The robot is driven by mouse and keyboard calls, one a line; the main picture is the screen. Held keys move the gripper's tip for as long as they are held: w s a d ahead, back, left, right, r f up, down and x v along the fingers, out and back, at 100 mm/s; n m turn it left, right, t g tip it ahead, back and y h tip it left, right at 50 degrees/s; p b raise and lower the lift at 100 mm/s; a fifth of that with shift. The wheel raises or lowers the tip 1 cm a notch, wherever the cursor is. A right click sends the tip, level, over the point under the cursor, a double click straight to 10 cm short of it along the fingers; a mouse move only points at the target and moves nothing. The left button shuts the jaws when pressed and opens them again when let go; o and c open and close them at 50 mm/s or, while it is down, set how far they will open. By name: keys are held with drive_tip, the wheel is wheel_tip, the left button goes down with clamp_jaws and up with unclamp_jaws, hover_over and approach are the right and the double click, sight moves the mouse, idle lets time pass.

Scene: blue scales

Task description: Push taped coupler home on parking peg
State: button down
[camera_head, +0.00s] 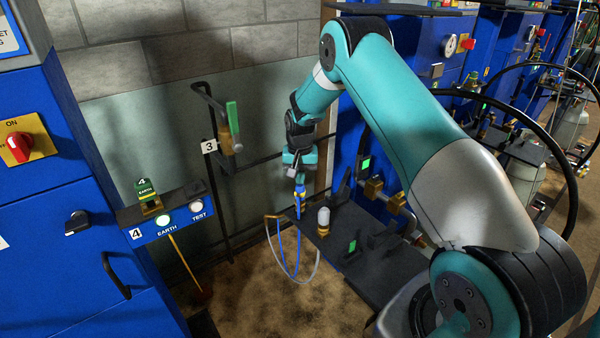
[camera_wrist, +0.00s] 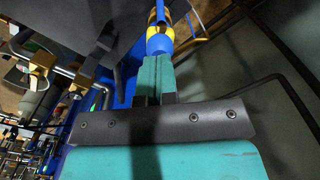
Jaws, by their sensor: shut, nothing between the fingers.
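The taped coupler (camera_head: 300,194), with blue and yellow bands, sits at the left edge of the dark shelf. In the wrist view the coupler (camera_wrist: 160,40) lies straight ahead of the fingertips. My gripper (camera_head: 299,179) is shut and empty, pointing down just above the coupler. In the wrist view its two teal fingers (camera_wrist: 157,64) are together, their tips at the coupler's near end; I cannot tell whether they touch. A blue hose (camera_head: 278,252) loops below the coupler. The parking peg cannot be made out.
The dark shelf (camera_head: 343,268) carries a white-topped cylinder (camera_head: 323,220) and black brackets close to the coupler. A blue panel with brass fittings (camera_head: 373,188) stands right. A green-handled valve (camera_head: 232,118) is on the wall, left. A blue switch box (camera_head: 175,232) stands further left.

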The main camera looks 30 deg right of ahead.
drive_tip(key=shift+f, duration=0.6)
drive_tip(key=shift+f+b, duration=0.4)
drive_tip(key=shift+r+p, duration=1.05)
drive_tip(key=shift+r, duration=0.55)
wheel_tip(320, 180, up, 17)
drive_tip(key=b, duration=0.2)
drive_tip(key=shift+a, duration=0.1)
